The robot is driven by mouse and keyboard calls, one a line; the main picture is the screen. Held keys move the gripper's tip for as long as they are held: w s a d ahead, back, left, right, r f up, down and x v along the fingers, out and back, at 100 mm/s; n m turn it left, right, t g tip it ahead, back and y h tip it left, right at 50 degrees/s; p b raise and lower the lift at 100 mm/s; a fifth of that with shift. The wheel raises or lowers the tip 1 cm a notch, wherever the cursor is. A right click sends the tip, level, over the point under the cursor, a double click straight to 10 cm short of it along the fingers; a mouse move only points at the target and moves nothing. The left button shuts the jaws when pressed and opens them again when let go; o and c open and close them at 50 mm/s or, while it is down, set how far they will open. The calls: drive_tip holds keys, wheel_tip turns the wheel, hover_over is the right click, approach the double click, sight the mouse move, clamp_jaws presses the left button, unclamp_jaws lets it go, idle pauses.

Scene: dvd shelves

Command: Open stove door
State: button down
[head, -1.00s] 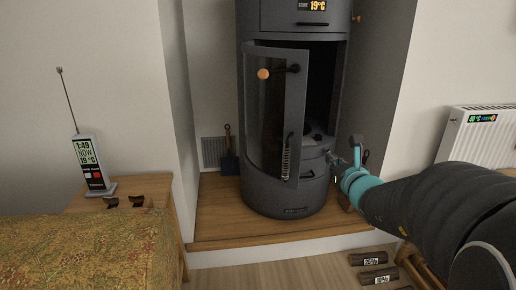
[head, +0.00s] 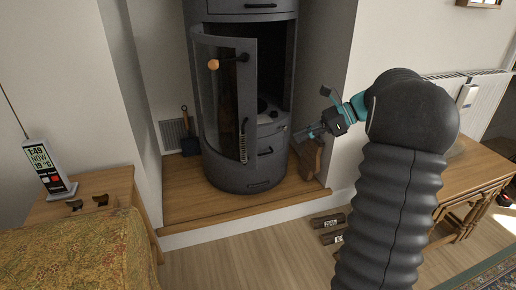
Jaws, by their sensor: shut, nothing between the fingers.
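The stove (head: 245,178) is a dark grey cylinder on a wooden plinth in the alcove. Its curved glass door (head: 221,110) stands partly open, swung out toward the left, and the dark firebox shows through the gap on the right. A round wooden knob (head: 213,64) sits on the door near its top, and a coiled metal handle (head: 243,145) is on the door's free edge. My gripper (head: 300,136) is shut and empty, to the right of the stove's lower body and apart from the door. Its fingertips are small and partly hard to make out.
Dark log-like blocks (head: 327,221) with labels lie on the floor in front. A wooden table (head: 480,172) is at the right. The floor in front of the plinth is mostly clear.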

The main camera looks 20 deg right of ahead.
drive_tip(key=a+r+x, duration=0.1)
drive_tip(key=r+x, duration=0.1)
drive_tip(key=x, duration=1.1)
drive_tip(key=shift+a+b, duration=0.3)
drive_tip(key=shift+b, duration=0.1)
drive_tip(key=shift+a, duration=0.15)
